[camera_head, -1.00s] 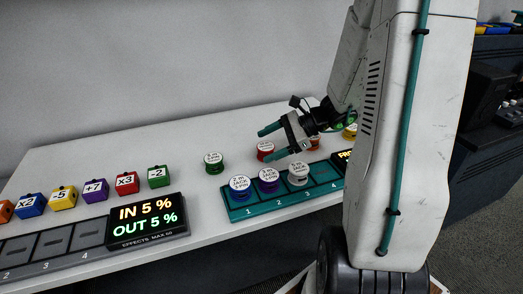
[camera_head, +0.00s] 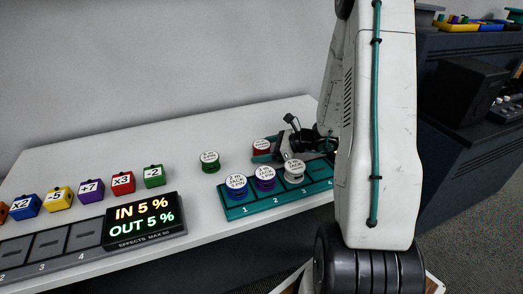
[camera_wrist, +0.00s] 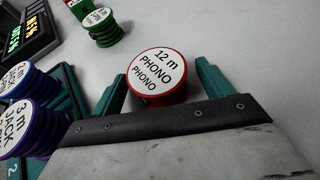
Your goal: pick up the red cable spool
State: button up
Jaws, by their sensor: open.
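The red cable spool (camera_wrist: 157,78) has a white top reading "12 m PHONO PHONO". In the wrist view it stands upright between the two teal fingers of my gripper (camera_wrist: 163,85), which are open, one on each side of it. Gaps show between the spool and the fingers. In the head view the red spool (camera_head: 262,146) stands on the white table behind the teal rack, and my gripper (camera_head: 266,152) is low at the table around it. Part of the spool's lower side is hidden there by a finger.
The teal numbered rack (camera_head: 240,212) holds a blue spool (camera_head: 236,187), a purple spool (camera_head: 264,178) and a white spool (camera_head: 294,170) close in front. A green spool (camera_head: 209,162) stands to the left. Coloured cubes and a display (camera_head: 144,217) are further left.

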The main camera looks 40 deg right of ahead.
jog(key=shift+w+a+f, duration=0.1)
jog(key=c, duration=1.1)
jog(key=shift+c, duration=0.2)
